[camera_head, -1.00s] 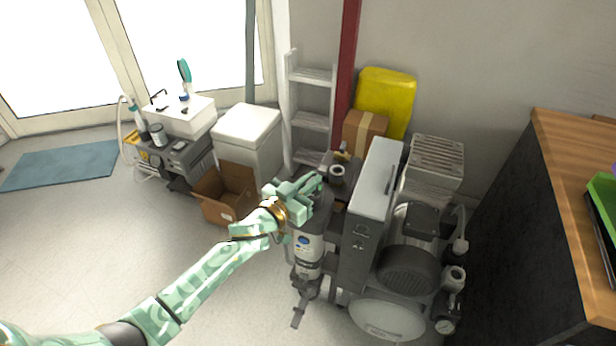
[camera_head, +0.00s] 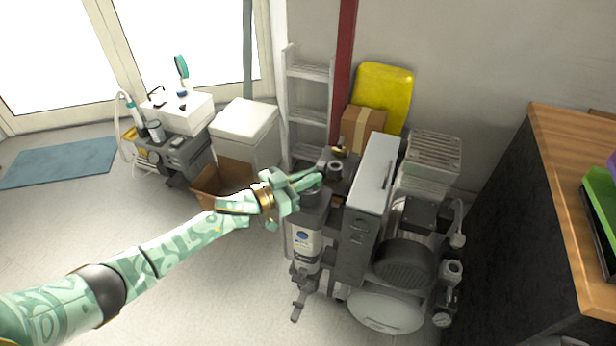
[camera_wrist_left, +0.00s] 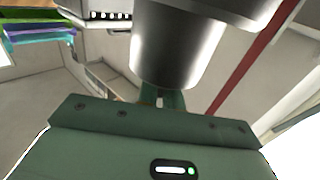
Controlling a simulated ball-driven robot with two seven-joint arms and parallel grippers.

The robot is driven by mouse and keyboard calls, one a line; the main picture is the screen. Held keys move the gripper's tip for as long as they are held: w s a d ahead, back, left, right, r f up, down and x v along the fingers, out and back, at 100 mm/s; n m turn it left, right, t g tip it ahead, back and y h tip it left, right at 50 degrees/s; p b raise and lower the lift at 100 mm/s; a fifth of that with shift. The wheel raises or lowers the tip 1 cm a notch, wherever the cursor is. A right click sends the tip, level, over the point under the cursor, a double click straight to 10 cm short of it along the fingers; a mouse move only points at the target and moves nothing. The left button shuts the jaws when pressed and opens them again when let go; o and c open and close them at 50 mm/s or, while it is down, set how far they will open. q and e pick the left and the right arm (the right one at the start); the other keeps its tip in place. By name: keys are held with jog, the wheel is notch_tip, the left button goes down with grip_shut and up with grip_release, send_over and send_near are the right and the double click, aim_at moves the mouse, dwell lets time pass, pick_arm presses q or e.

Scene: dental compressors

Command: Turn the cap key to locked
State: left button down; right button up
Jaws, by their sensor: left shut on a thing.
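My left gripper (camera_head: 308,183) is at the top of the grey canister with a white label (camera_head: 304,242) on the front left of the compressor. Its fingers are shut at the canister's dark cap (camera_head: 312,197). In the left wrist view a grey metal cylinder (camera_wrist_left: 180,50) fills the middle, and the fingertips (camera_wrist_left: 168,99) meet at its lower edge. The exact part between the fingers is hidden, and I cannot read the lock position of the key. My right gripper is not in view.
The compressor's grey cabinet (camera_head: 370,200) stands just right of the gripper, with the motor (camera_head: 405,264) beyond it. A cardboard box (camera_head: 222,180) lies on the floor to the left. A wooden-topped counter (camera_head: 570,170) is at the right. The floor at front left is clear.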

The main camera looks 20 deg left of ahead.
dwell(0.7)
pick_arm(q)
jog(key=c, duration=1.5)
grip_release()
jog(key=shift+c, duration=0.2)
